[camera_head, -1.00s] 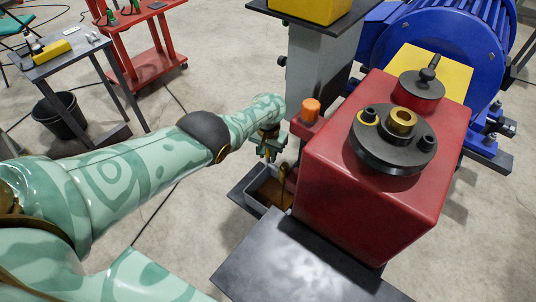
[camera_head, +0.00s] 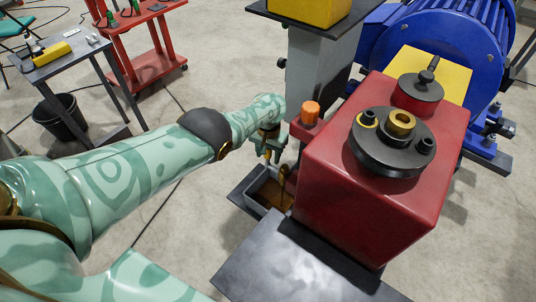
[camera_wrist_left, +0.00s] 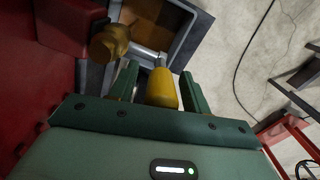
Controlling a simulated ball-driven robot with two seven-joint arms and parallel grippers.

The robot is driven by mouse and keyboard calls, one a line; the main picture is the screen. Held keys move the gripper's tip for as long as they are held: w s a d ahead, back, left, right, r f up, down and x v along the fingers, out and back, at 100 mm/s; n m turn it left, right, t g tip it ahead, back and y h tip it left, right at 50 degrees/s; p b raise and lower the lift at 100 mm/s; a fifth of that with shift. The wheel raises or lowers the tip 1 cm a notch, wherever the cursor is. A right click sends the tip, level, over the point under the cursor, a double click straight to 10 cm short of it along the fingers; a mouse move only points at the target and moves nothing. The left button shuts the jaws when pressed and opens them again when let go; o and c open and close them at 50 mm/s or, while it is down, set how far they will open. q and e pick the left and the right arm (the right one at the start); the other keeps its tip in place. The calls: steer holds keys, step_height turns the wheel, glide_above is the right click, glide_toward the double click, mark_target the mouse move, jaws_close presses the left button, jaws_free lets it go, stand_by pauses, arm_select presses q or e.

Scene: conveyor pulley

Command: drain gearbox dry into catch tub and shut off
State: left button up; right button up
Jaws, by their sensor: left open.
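The red gearbox (camera_head: 375,190) stands at the right in the head view. The grey catch tub (camera_head: 252,203) sits low beside it, with brown oil in it. A thin golden-brown streak (camera_head: 283,178) hangs above the tub; I cannot tell if it is flowing oil. In the left wrist view, a brass drain valve (camera_wrist_left: 110,43) juts from the gearbox side, with a metal lever ending in a yellow handle (camera_wrist_left: 162,90). My left gripper (camera_head: 270,152) is open, its green fingers on either side of the yellow handle, with gaps showing. My right gripper is not in view.
A dark metal plate (camera_head: 300,270) lies in front of the gearbox. A grey post (camera_head: 318,75) and an orange cap (camera_head: 310,112) stand close to my left wrist. A blue motor (camera_head: 440,45) is behind. Floor to the left is open, with a cable (camera_head: 150,215).

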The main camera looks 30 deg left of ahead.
arm_select(q)
step_height(320, 180, up, 15)
steer(key=p, duration=0.8)
steer(key=shift+r, duration=0.2)
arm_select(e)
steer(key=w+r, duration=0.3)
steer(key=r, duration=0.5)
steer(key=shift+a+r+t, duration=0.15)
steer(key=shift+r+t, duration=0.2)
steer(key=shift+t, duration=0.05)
arm_select(q)
steer(key=shift+w+f, duration=0.1)
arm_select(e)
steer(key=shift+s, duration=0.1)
